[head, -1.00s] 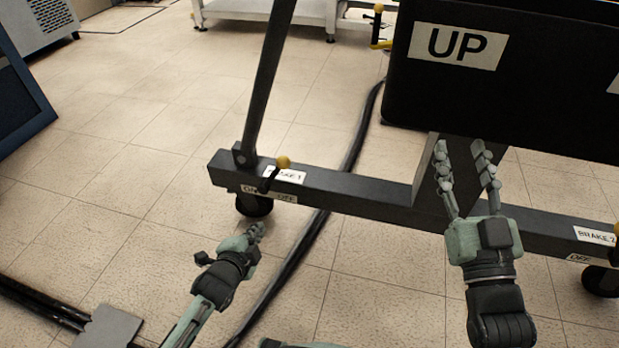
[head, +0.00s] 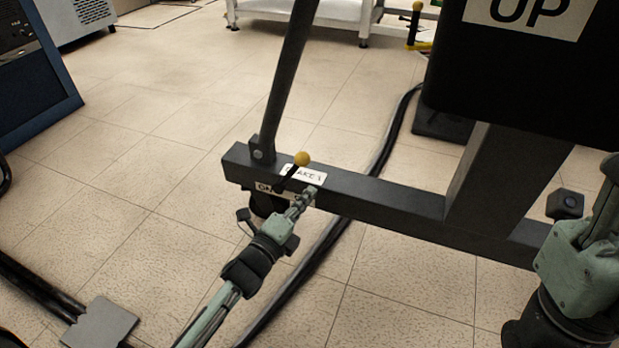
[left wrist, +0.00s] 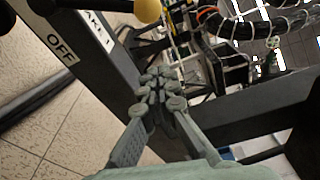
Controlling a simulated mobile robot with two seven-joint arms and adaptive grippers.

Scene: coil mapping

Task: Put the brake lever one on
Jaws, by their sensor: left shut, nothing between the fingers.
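The brake lever one, a short black rod with a yellow ball knob (head: 302,158), stands on the dark frame beam (head: 385,200) by the BRAKE 1 label (head: 310,176). It leans up and right in the head view. An ON label (head: 264,187) is on the beam's side; the OFF label is mostly hidden there by my left gripper. My left gripper (head: 309,191) is shut and empty, its tips just below the knob, apart from it. The left wrist view shows the knob (left wrist: 148,9) at the top and the OFF label (left wrist: 61,47). My right gripper (head: 604,200) is cut off at the right edge.
A slanted post (head: 285,85) rises from the beam's left end. A large black box marked UP (head: 540,75) hangs over the beam at right. Black cables (head: 335,235) run along the floor under the beam. The tiled floor at left is mostly clear.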

